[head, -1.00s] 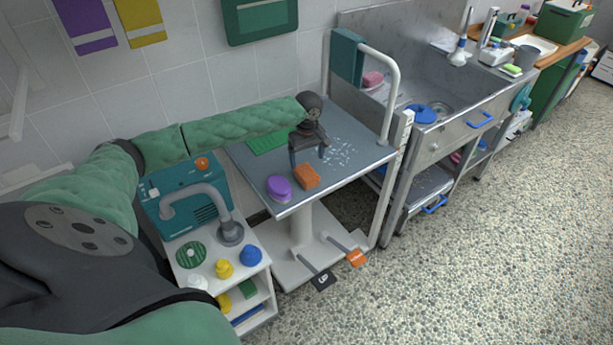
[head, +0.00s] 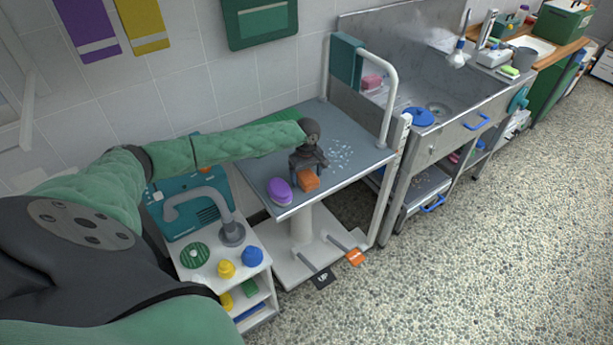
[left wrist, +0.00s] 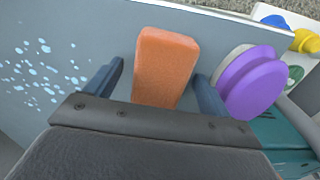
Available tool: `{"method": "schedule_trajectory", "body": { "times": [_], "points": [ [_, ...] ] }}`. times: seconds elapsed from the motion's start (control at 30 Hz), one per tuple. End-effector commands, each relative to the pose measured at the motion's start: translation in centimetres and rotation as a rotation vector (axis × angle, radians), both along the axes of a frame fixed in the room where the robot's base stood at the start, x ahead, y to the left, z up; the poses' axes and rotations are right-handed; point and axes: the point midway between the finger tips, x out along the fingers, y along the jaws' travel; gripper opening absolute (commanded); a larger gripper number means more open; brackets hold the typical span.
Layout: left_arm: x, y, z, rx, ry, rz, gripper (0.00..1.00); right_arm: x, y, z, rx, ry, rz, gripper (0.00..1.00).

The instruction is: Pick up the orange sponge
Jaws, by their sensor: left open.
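The orange sponge (head: 308,181) lies on the grey table top (head: 345,178) near its front edge. My left gripper (head: 307,175) is open and low over the table at the sponge. In the left wrist view the sponge (left wrist: 165,66) lies between the two open fingers of the left gripper (left wrist: 160,90), with a visible gap to the left finger. The right finger is close to the sponge; I cannot tell whether it touches. The gripper's palm hides the near end of the sponge. My right gripper is not in view.
A purple brush (head: 280,190) sits just left of the sponge, and in the left wrist view it (left wrist: 252,84) is right beside the right finger. A green mat (head: 283,117) lies at the table's back. A white cart (head: 215,262) stands to the left, a steel sink (head: 440,105) to the right.

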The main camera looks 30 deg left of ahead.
Motion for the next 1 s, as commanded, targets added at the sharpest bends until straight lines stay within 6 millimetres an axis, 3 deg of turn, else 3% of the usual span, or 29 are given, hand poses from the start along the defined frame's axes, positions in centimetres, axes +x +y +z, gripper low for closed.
{"method": "schedule_trajectory", "body": {
  "times": [0.33,0.6,1.0],
  "points": [
    [-0.02,0.02,-0.7,0.001,0.0,0.0,0.82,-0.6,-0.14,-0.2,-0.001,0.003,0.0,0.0],
    [-0.02,0.03,-0.68,0.001,0.0,0.0,0.34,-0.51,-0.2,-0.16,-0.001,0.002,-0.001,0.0],
    [0.04,0.09,-0.02,0.0,-0.001,0.001,0.34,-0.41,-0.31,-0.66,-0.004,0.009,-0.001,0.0]
  ]
}}
